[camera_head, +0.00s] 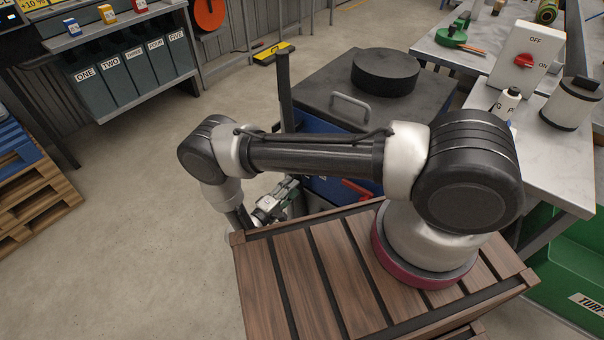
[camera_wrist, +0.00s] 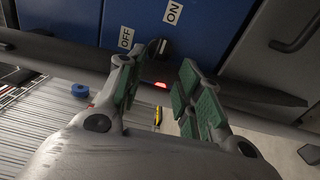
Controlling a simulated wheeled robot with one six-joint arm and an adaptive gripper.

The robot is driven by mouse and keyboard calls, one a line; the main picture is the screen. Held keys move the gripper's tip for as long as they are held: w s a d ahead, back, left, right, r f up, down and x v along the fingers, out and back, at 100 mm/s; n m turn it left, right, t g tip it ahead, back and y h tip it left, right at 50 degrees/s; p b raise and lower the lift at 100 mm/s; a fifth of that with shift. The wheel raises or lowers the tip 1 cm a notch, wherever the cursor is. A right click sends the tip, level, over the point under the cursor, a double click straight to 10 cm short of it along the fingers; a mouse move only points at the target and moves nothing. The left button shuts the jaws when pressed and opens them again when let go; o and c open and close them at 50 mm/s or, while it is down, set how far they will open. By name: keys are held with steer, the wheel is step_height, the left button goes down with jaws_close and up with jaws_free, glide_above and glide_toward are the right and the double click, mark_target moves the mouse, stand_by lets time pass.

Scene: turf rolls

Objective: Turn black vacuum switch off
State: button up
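The black vacuum switch (camera_wrist: 155,48) is a small dark knob on a blue cabinet front (camera_wrist: 210,28) in the wrist view. A white OFF label (camera_wrist: 126,37) is left of it and a white ON label (camera_wrist: 173,12) is above right. I cannot tell which label the knob points to. My gripper (camera_wrist: 157,82) is open and empty, its green-padded fingers on either side below the knob, apparently not touching it. In the head view my gripper (camera_head: 270,205) is low beside the blue cabinet (camera_head: 318,188), and the switch is hidden there.
A red handle (camera_head: 357,190) is on the cabinet, with a black round lid (camera_head: 385,72) on top. A separate white box with a red OFF/ON knob (camera_head: 523,61) stands on the right bench. Open concrete floor (camera_head: 150,190) lies to the left.

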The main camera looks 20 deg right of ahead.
steer(key=x, duration=0.7)
steer(key=shift+w+d+m, duration=0.2)
steer(key=shift+d+m, duration=0.1)
jaws_close()
